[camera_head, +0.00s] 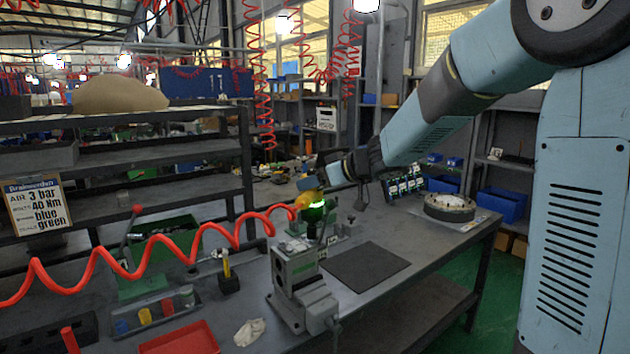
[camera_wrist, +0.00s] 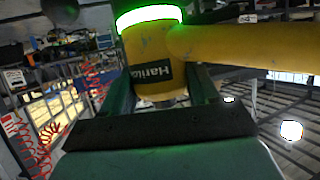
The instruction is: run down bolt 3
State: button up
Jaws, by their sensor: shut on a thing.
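My gripper (camera_wrist: 162,92) is shut on the yellow body of a power tool (camera_wrist: 148,45) labelled "Harlin" in the wrist view. One finger stands on each side of the tool. The tool's ring (camera_wrist: 150,15) glows green. The tool's lower end is small and dark here. Bolt 3 and the other bolts cannot be made out, nor whether the tool touches one.
A sign (camera_head: 37,205) reads air 3 bar, 40 Nm, blue, green. A dark mat (camera_head: 365,267) lies right of the vise, with a round flange (camera_head: 449,207) beyond. A red tray (camera_head: 180,342), a tray of coloured pots (camera_head: 155,314) and a white rag (camera_head: 249,332) are at left.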

jog(key=shift+f, duration=0.9)
dwell(4.1)
jog(key=shift+r, duration=0.3)
